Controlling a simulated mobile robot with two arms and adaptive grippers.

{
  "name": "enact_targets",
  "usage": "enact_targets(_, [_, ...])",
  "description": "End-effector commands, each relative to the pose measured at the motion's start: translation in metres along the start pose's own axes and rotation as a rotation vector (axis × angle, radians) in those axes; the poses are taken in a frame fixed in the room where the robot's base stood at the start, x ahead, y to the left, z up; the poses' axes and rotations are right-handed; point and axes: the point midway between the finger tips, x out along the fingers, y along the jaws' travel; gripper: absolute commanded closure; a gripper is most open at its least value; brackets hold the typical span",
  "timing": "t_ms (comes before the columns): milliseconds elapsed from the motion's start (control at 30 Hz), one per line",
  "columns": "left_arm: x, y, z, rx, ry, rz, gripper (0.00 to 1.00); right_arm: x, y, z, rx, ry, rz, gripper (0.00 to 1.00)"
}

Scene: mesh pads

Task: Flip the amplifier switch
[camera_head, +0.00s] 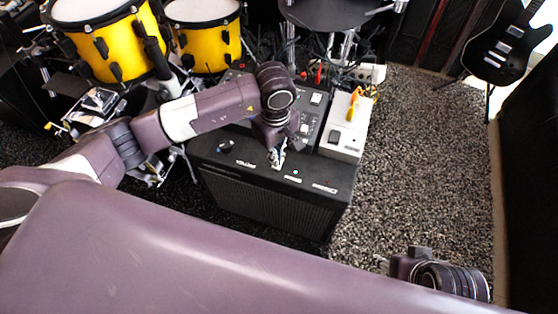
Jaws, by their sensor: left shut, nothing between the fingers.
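The black amplifier (265,200) stands on the carpet in the middle of the head view. Its top panel carries a knob, white lettering and a small green light near the front edge. My left arm reaches in from the left, and my left gripper (277,160) points down at the amplifier's top panel, shut and empty. Whether its fingertips touch the panel I cannot tell. The switch itself is not clearly visible; the gripper may hide it. Part of my right arm shows at the lower right, but its gripper fingers are out of view.
A dark mixer (314,112) and a white box (345,128) with an orange-yellow item lie behind the amplifier. Yellow drums (125,45) stand at the back left. A black guitar (507,45) is at the right. The grey carpet (425,160) right of the amplifier is clear.

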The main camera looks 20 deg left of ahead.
Motion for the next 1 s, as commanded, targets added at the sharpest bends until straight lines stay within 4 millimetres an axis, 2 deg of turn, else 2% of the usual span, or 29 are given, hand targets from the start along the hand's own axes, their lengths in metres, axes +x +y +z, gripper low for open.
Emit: enact_targets(1000, [0.012, 0.000, 0.000, -0.001, 0.000, 0.000, 1.00, 0.010, -0.001, -0.012, -0.004, 0.055, -0.001, 0.60])
